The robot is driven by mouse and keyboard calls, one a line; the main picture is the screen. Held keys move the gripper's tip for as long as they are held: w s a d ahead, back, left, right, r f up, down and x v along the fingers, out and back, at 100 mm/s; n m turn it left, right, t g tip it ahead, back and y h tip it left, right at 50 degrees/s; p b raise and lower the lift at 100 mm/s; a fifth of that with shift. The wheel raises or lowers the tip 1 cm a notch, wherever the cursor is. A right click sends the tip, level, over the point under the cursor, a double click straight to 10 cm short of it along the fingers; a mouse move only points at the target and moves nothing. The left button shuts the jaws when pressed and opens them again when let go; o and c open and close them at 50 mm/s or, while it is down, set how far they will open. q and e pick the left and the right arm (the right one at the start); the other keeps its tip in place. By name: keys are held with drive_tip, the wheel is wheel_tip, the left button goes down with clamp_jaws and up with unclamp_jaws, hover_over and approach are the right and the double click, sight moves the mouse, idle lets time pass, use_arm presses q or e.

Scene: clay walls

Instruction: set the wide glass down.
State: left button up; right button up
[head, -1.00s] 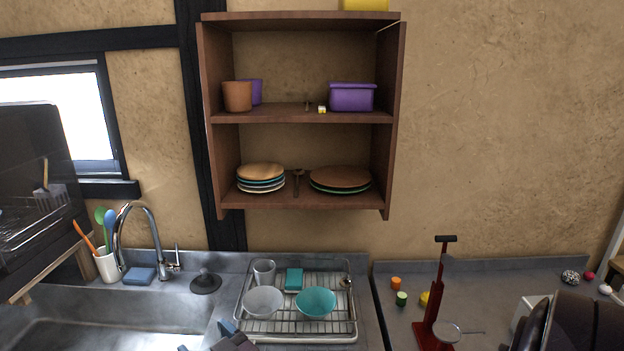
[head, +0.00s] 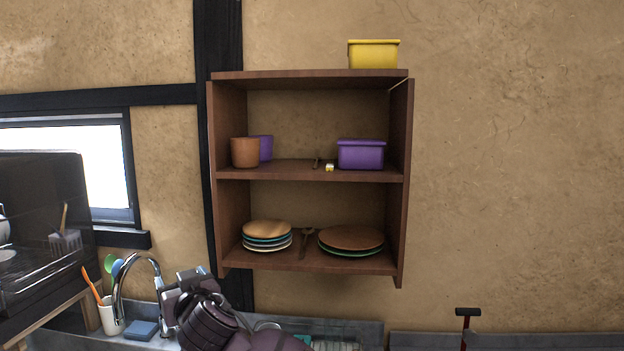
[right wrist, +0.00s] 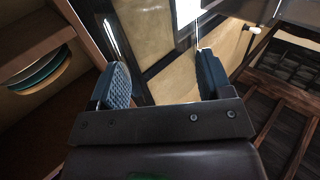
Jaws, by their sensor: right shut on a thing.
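My right gripper (head: 183,281) is raised in front of the tap and the wall, just left of the wall shelf's lower corner. In the right wrist view its two blue-padded fingers (right wrist: 160,76) stand well apart, on either side of the wide glass (right wrist: 158,84). The glass is so clear that its outline is hardly visible against the wall and dark beam. In the head view I cannot make out the glass at the gripper. My left gripper is not in view.
The wall shelf (head: 310,174) holds stacked plates (head: 267,232), brown and purple cups and a purple box (head: 361,154). A yellow box (head: 374,54) stands on top. A utensil cup (head: 111,314) and blue sponge (head: 141,329) are beside the tap (head: 137,270).

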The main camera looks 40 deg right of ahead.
drive_tip(key=w+d+r+m+h+b, duration=0.1)
drive_tip(key=w+d+r+h, duration=0.1)
drive_tip(key=r, duration=1.3)
drive_tip(key=w+d+r+m+h+b, duration=0.1)
drive_tip(key=w+r+m+h, duration=0.15)
drive_tip(key=r, duration=1.25)
drive_tip(key=s+d+r+g+h, duration=0.1)
drive_tip(key=s+r, duration=0.3)
drive_tip(key=r, duration=0.4)
drive_tip(key=s+d+r+b, duration=0.1)
drive_tip(key=s+d+r, duration=0.1)
drive_tip(key=s+r, duration=0.45)
drive_tip(key=s+d+r+g+h, duration=0.1)
drive_tip(key=s+r, duration=0.1)
drive_tip(key=r, duration=0.7)
drive_tip(key=w+d+p, duration=0.4)
drive_tip(key=w+d, duration=0.8)
drive_tip(key=d, duration=0.3)
drive_tip(key=shift+m+y, duration=0.25)
drive_tip(key=shift+w+f, duration=0.1)
drive_tip(key=shift+f, duration=2.75)
drive_tip(key=shift+w+d+f+p, duration=0.15)
drive_tip(key=shift+f+p, duration=0.3)
drive_tip(key=shift+f, duration=0.05)
